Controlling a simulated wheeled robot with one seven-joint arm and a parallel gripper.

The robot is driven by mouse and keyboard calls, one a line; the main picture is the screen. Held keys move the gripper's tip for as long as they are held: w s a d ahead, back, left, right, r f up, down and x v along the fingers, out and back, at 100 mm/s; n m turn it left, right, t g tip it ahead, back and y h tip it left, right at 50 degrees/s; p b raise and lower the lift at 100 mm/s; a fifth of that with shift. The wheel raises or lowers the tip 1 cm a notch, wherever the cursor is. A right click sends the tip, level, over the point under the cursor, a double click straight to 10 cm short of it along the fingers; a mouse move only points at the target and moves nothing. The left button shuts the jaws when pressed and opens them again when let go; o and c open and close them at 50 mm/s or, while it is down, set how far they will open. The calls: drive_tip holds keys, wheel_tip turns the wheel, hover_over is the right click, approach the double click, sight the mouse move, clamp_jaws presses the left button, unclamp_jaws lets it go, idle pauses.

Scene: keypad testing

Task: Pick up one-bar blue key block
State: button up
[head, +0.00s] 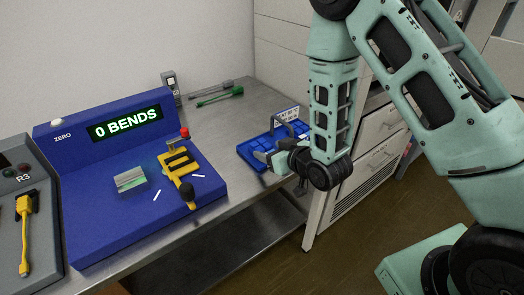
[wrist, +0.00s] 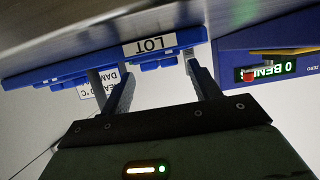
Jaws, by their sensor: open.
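A blue tray (head: 252,151) stands at the right end of the metal bench, with blue shapes in it that are too small to tell apart. I cannot make out which is the one-bar blue key block. My gripper (head: 264,157) is at the tray's front right side and hides part of it. In the wrist view the gripper (wrist: 148,72) is open, with nothing seen between its two fingers. The tray's blue edge (wrist: 60,73) and a white "LOT" label (wrist: 150,45) show just beyond the fingertips. Whether the fingers touch anything is unclear.
A blue bend tester (head: 105,215) reading "0 BENDS", with a yellow clamp (head: 178,163), stands left of the tray. A grey R3 unit (head: 22,235) is at far left. A green-handled tool (head: 220,96) lies behind. Bare bench (head: 225,150) lies between tester and tray.

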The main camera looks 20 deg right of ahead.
sight(265, 147)
drive_tip(key=p+x, duration=0.1)
drive_tip(key=x, duration=0.4)
drive_tip(key=c, duration=0.7)
drive_tip(key=shift+c, duration=0.2)
